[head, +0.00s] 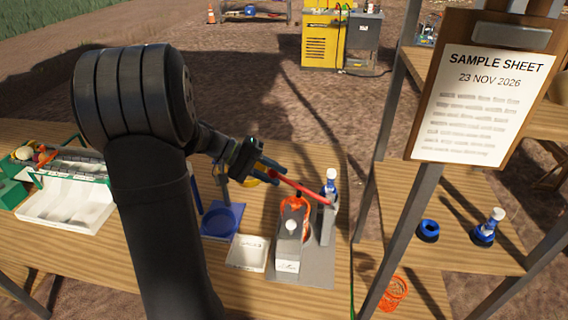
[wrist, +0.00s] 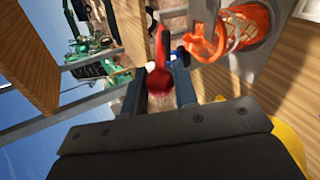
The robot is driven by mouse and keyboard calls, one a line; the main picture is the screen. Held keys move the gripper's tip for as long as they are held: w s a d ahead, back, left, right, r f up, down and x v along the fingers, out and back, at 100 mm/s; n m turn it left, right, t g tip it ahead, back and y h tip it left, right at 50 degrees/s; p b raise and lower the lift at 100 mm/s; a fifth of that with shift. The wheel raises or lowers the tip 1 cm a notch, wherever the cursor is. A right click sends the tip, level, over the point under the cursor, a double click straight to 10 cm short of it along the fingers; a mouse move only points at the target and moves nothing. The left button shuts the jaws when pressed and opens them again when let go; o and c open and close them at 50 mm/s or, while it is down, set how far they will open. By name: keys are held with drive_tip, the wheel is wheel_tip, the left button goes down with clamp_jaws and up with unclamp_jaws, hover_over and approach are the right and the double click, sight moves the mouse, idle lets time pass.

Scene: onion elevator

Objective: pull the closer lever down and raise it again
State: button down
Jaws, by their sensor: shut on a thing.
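The closer lever is a red bar (head: 302,188) on a grey stand (head: 289,265). It slants up to the left from its pivot near the grey post (head: 327,222). My gripper (head: 271,172) is shut on its free left end, above the table. In the wrist view the lever's red knob (wrist: 159,80) sits between the two fingers of my gripper (wrist: 160,88). An orange net (head: 306,208) hangs under the lever, partly hidden by a grey block with a white knob (head: 291,225); the net also shows in the wrist view (wrist: 233,32).
A metal frame post (head: 403,235) rises on the right.

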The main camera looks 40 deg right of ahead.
drive_tip(key=shift+w+a+f+g+h, duration=0.2)
drive_tip(key=shift+f+g+h, duration=0.15)
drive_tip(key=shift+f, duration=0.3)
drive_tip(key=shift+w+a+f+g+h, duration=0.2)
drive_tip(key=shift+f+g+h, duration=0.1)
drive_tip(key=shift+f, duration=0.4)
drive_tip(key=shift+w+a+f+g+h, duration=0.2)
drive_tip(key=shift+f+g+h, duration=0.15)
drive_tip(key=shift+f, duration=0.3)
drive_tip(key=c, duration=1.2)
unclamp_jaws()
drive_tip(key=v, duration=0.7)
drive_tip(key=shift+w+a+r, duration=0.1)
drive_tip(key=shift+w, duration=0.05)
